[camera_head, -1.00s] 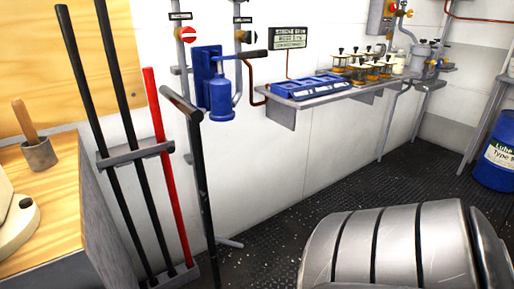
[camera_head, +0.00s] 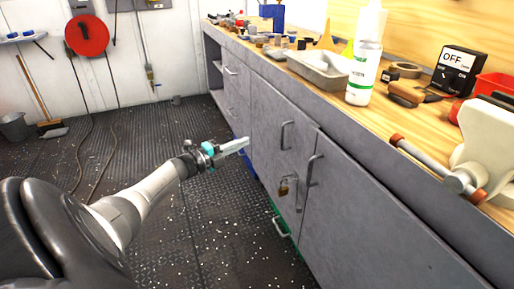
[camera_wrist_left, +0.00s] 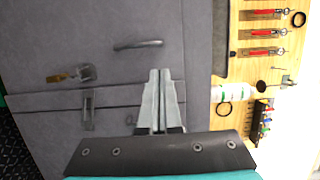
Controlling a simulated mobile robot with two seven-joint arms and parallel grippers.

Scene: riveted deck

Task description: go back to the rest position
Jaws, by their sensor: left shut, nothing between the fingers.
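My left gripper (camera_head: 240,146) reaches in from the left in the head view, in front of the grey workbench cabinet (camera_head: 375,215). In the left wrist view the left gripper (camera_wrist_left: 160,75) has its two fingers together with nothing between them. Behind the fingers is the cabinet front with a bar handle (camera_wrist_left: 138,45). I cannot tell from the pictures how near the fingertips are to the doors. My right gripper is in neither current view.
A brass padlock (camera_head: 284,188) hangs on the cabinet doors. The wooden worktop (camera_head: 408,125) carries a white bottle (camera_head: 365,65), a grey tray (camera_head: 320,68) and a vise (camera_head: 480,150). A broom (camera_head: 45,110) and bucket (camera_head: 14,127) stand far left. The deck between is mostly clear.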

